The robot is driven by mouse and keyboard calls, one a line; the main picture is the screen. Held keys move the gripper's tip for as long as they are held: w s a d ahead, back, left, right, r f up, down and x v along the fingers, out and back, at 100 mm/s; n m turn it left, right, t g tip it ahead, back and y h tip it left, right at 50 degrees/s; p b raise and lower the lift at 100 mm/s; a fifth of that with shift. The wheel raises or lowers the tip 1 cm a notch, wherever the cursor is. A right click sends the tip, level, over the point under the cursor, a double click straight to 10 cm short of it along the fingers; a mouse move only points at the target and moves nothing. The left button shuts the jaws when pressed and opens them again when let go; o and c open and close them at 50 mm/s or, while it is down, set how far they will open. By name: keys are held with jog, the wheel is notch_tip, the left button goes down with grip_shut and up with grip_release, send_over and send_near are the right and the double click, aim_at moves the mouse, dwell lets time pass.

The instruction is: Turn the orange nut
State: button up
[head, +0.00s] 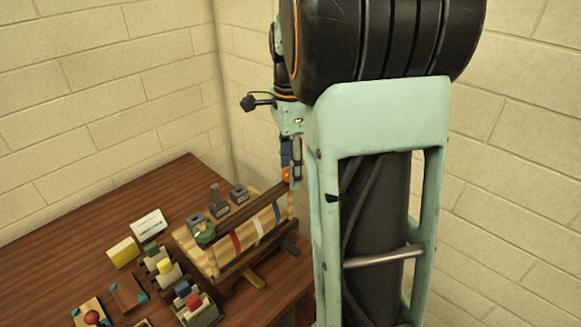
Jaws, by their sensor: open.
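A small orange piece (286,175), which looks like the orange nut, shows at the back right end of the wooden rack (213,268). My gripper (292,168) points down right at it, with its fingers apart. The fingers and my arm partly cover the orange piece. I cannot tell whether the fingers touch it or stand around it.
The rack carries red, white and blue strips and a dark bar. A green round knob (204,233) and several grey blocks sit along it. Brick walls are close behind.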

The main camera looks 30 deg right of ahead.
jog(key=shift+r, duration=0.1)
notch_tip(320, 180, up, 12)
dwell(0.4)
dwell(0.5)
